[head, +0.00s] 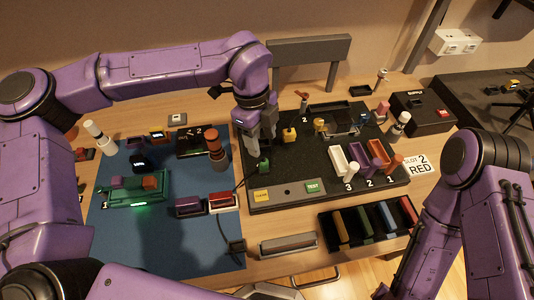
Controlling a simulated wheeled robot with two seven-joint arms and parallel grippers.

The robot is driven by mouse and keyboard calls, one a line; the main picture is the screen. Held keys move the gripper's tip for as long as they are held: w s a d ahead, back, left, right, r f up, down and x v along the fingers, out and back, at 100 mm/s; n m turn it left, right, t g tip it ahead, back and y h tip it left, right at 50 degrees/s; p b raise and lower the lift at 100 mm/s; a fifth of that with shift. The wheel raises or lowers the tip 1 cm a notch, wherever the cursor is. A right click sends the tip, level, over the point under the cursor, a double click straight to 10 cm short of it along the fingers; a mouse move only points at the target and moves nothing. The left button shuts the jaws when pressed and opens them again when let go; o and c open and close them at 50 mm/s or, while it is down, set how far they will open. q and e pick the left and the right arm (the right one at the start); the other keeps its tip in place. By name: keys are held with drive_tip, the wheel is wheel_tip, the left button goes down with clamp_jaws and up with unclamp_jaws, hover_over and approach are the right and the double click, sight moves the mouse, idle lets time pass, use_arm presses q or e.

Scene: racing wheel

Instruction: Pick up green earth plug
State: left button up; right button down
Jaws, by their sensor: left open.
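A small green plug (264,166) stands on the black panel board (300,207), near its left edge; a dark cable runs beside it. My left gripper (261,145) points down just above and behind the green plug. Its fingers are apart and I see nothing held between them. I cannot tell whether a fingertip touches the plug. My right arm comes in at the right edge, but its gripper is out of view.
White, purple and orange slots (340,160) sit further right. A brown stacked cylinder (215,150) stands to the left on the blue mat (190,255). A black tray (345,243) with coloured bars is in front.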

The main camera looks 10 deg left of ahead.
sight(263, 161)
use_arm(q)
drive_tip(key=shift+s+d+f, duration=0.15)
drive_tip(key=shift+s+f, duration=0.6)
drive_tip(key=shift+s, duration=0.2)
drive_tip(key=f, duration=0.2)
drive_tip(key=f+p, duration=0.1)
drive_tip(key=f, duration=0.1)
drive_tip(key=f+p, duration=0.1)
drive_tip(key=shift+w+d+f, duration=0.25)
drive_tip(key=shift+w+f, duration=0.15)
drive_tip(key=shift+s, duration=0.25)
clamp_jaws()
use_arm(e)
drive_tip(key=r, duration=0.1)
drive_tip(key=s+r, duration=0.1)
drive_tip(key=shift+r, duration=0.3)
